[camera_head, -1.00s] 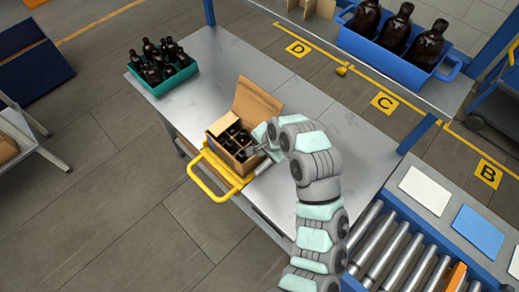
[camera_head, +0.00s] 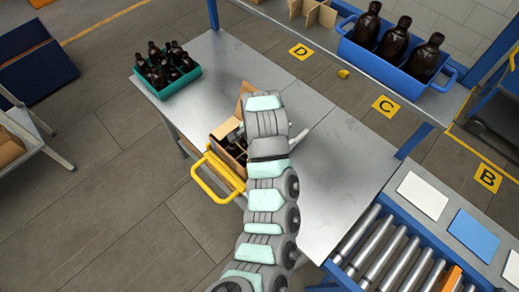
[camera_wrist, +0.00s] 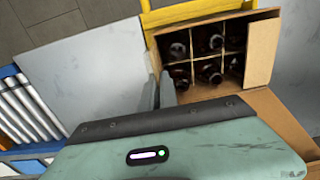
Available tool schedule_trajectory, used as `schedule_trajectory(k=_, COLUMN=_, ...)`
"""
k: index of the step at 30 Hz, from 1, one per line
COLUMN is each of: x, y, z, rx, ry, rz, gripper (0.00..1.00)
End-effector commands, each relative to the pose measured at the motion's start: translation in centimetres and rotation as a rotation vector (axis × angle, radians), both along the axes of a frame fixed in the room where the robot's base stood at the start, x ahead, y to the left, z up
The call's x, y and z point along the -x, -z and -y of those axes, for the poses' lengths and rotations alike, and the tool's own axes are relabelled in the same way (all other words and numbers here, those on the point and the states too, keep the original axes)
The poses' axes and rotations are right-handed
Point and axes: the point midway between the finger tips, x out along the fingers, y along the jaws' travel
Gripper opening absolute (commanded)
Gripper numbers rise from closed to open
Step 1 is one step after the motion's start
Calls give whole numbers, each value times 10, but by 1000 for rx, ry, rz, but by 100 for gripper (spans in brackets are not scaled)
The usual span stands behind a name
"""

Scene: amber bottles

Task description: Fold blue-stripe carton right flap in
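The open carton (camera_head: 230,151) stands on the table's front edge with dark bottles in its divided cells. It also shows in the wrist view (camera_wrist: 205,90), where the cells and bottle tops are visible. One flap (camera_wrist: 262,50) stands out on the wrist view's right side. A larger flap (camera_wrist: 285,120) spreads open at the lower right. A narrow tan edge (camera_wrist: 152,50) lines the carton's left side there, close to my gripper (camera_wrist: 159,90). The two fingertips appear close together; whether they touch the carton is unclear. My arm hides the carton's right side in the head view. I see no blue stripe.
A yellow handle frame (camera_head: 208,182) juts out from the table (camera_head: 330,165) in front of the carton. A teal crate (camera_head: 183,85) of bottles sits at the far left. A blue bin (camera_head: 372,56) holds large bottles. Rollers (camera_head: 385,255) run at the lower right.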

Motion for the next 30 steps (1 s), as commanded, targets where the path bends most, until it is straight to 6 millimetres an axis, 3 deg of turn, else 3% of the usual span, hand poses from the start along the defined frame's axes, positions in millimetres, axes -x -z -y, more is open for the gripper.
schedule_trajectory(k=30, x=-12, y=5, z=-11, rx=260, ry=-1, rz=-249, gripper=0)
